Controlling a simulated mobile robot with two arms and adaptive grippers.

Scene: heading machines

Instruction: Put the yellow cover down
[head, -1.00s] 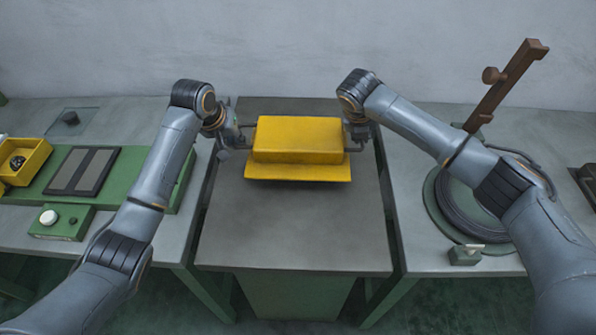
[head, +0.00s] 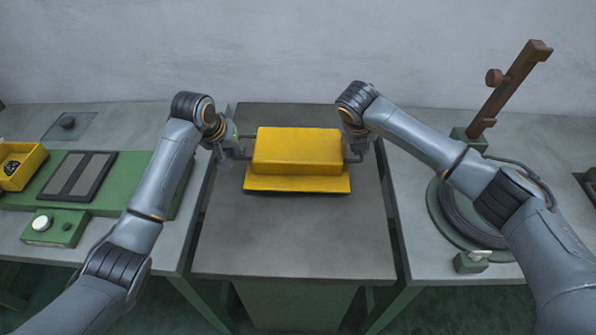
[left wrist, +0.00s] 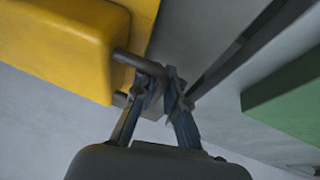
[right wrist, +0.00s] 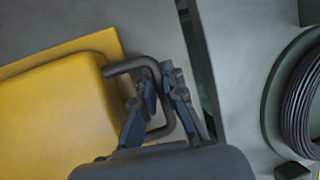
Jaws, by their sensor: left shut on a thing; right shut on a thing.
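The yellow cover (head: 297,150), a box shape with a wide flange, is level over the middle grey table (head: 290,235). I cannot tell if it touches the tabletop. My left gripper (head: 238,150) is shut on the dark bar handle at the cover's left end. In the left wrist view that handle (left wrist: 138,63) runs between the fingers (left wrist: 168,88). My right gripper (head: 355,152) is shut on the right-end handle. In the right wrist view the bent handle (right wrist: 124,66) passes the closed fingers (right wrist: 163,85), beside the cover (right wrist: 55,115).
The left table holds a green machine base with a dark plate (head: 80,175), a yellow bin (head: 20,165) and a green button box (head: 57,227). The right table holds a black coil (head: 460,220) and a brown post (head: 510,90). The middle table's front is clear.

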